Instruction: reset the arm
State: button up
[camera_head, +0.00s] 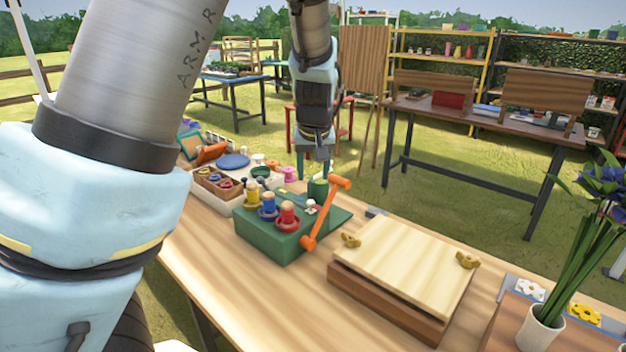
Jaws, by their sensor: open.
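My arm fills the left side of the view. Its far end hangs down at the top middle with my gripper (319,152) pointing downward. The gripper is open and small in the picture; I see nothing held in it. It appears above the far part of the wooden table (220,270), behind the green block (265,240) with blue, yellow and red pegs. The exact gap between the fingers and the things below is hard to tell.
An orange handle (326,213) stands by the green block. A wooden press with brass wing nuts (400,270) lies at the middle right. A white pot of purple flowers (540,330) stands at right. Small boxes and a blue disc (233,161) crowd the far left end.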

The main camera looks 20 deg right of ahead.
dwell(0.4)
jog(key=s+a+g, duration=0.1)
jog(key=s+a, duration=0.2)
jog(key=a, duration=0.7)
jog(key=s+a+f+n+g, duration=0.1)
jog(key=s+a, duration=0.3)
jog(key=a, duration=0.7)
jog(key=s+a+f+n+y, duration=0.1)
jog(key=s+a, duration=0.2)
jog(key=a, duration=0.7)
jog(key=shift+s+a+g, duration=0.15)
jog(key=shift+s+g, duration=0.2)
jog(key=shift+g, duration=0.05)
